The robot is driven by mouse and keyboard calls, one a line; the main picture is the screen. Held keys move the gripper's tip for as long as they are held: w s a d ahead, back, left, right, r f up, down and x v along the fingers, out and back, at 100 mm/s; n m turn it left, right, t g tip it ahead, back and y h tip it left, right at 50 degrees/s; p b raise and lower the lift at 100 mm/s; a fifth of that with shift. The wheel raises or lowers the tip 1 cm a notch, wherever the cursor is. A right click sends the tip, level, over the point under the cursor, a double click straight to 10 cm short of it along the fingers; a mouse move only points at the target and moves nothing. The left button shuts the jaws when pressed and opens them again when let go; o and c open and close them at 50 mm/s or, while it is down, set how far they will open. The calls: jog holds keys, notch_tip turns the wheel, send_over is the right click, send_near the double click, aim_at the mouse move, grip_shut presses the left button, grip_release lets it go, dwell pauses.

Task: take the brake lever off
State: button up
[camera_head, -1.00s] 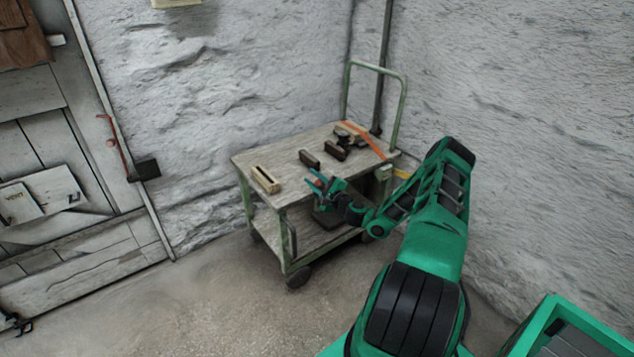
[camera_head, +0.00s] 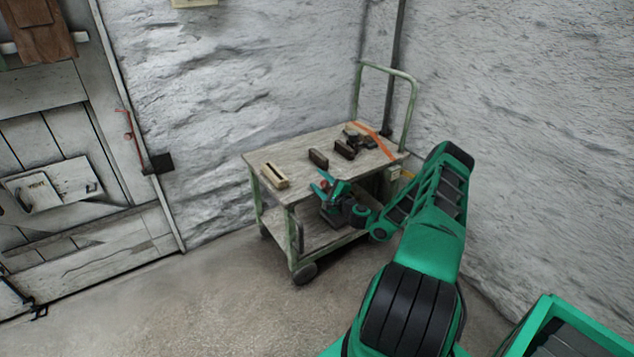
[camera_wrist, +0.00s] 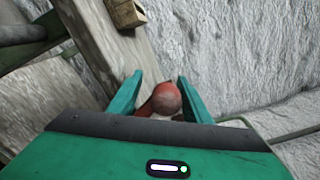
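A red ball-ended lever (camera_wrist: 166,99), which looks like the brake lever, shows in the wrist view between my fingers. Its knob faces the camera and its red shaft runs down behind it, partly hidden. In the head view only a small spot of red shows at my fingertips, by the near edge of the cart (camera_head: 262,157). My gripper (camera_head: 325,184) is there too, with its fingers (camera_wrist: 155,95) apart on either side of the knob. A gap shows on the left; the knob is very close to the right finger, and I cannot tell whether they touch.
Floor (camera_head: 215,300) is clear at the front left.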

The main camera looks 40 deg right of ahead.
jog(key=shift+r, duration=0.1)
jog(key=s, duration=0.7)
jog(key=s+a, duration=0.1)
jog(key=s, duration=0.2)
jog(key=shift+s, duration=0.3)
jog(key=s+a+r+n+g+y, duration=0.2)
jog(key=a+r+n+g+y, duration=0.25)
jog(key=a+n, duration=0.45)
jog(key=s+a+r+n+g+y, duration=0.1)
jog(key=a+r+n+g+y, duration=0.3)
jog(key=a+n+g, duration=0.45)
jog(key=s+a+r+g+h, duration=0.1)
jog(key=s+a+r+h, duration=0.1)
jog(key=s+r, duration=0.5)
jog(key=s+a+r+g+h, duration=0.2)
jog(key=s+r, duration=0.5)
jog(key=s, duration=0.9)
jog(key=s+a+r+n+g+h, duration=0.1)
jog(key=s+a+r+h, duration=0.1)
jog(key=s+r, duration=0.6)
jog(key=s, duration=0.3)
jog(key=shift+s+a+g, duration=0.15)
jog(key=shift+s+g, duration=0.2)
jog(key=shift+g, duration=0.05)
